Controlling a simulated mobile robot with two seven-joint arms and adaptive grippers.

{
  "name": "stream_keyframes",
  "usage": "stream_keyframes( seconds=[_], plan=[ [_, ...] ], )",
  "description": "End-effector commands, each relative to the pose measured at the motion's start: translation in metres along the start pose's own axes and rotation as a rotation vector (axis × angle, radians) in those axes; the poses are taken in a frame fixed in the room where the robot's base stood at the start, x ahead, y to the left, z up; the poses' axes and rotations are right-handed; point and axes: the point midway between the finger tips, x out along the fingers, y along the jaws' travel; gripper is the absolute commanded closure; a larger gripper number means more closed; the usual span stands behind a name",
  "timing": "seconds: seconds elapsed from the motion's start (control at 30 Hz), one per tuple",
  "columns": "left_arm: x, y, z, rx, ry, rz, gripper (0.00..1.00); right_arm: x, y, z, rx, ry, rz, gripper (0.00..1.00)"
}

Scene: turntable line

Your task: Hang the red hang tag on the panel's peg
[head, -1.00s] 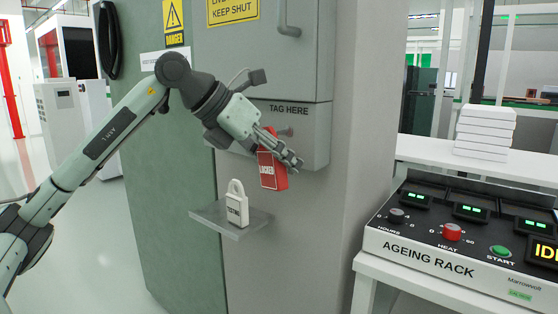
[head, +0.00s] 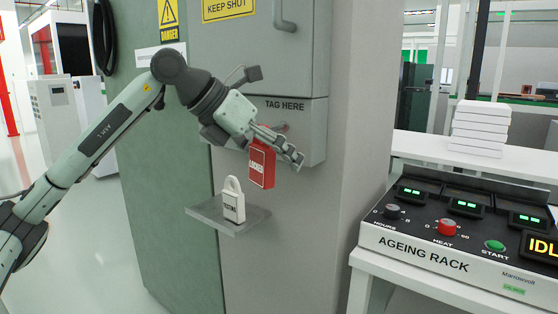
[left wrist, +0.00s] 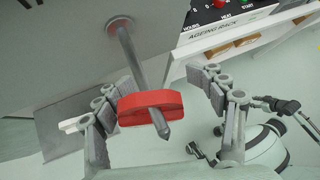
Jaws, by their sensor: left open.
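The red hang tag (head: 262,165), marked LOCKED, is upright in front of the grey panel (head: 310,140) under the words TAG HERE. The peg (left wrist: 130,55) runs out from a round flange on the panel. In the left wrist view the peg passes through the red tag (left wrist: 131,112), and its pointed tip shows on the near side. My left gripper (head: 283,150) is open at the tag's top. In the left wrist view its fingers (left wrist: 165,112) stand apart on either side of the tag, with gaps. In the head view the arm and fingers partly hide the peg.
A white TESTING tag (head: 233,205) stands on a small grey shelf (head: 205,213) below the panel. At the right is the ageing rack console (head: 425,255) with knobs, and a stack of white boxes (head: 481,128) behind it.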

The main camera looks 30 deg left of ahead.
Motion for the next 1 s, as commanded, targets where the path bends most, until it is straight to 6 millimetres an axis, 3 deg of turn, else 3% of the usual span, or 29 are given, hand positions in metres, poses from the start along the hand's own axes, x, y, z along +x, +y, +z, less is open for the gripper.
stream_keyframes(
  seconds=[0.33,0.8,1.0],
  plan=[
    [-0.008,0.001,0.000,0.000,-0.001,0.002,0.32,0.000,0.001,-0.001,0.000,0.001,0.001,0.60],
    [-0.099,0.000,0.000,0.001,-0.003,0.003,0.32,0.000,0.000,0.000,0.000,0.001,0.001,0.60],
    [-0.118,0.000,0.000,0.000,-0.002,0.001,0.32,0.000,0.000,0.000,0.000,0.001,0.001,0.60]
  ],
)
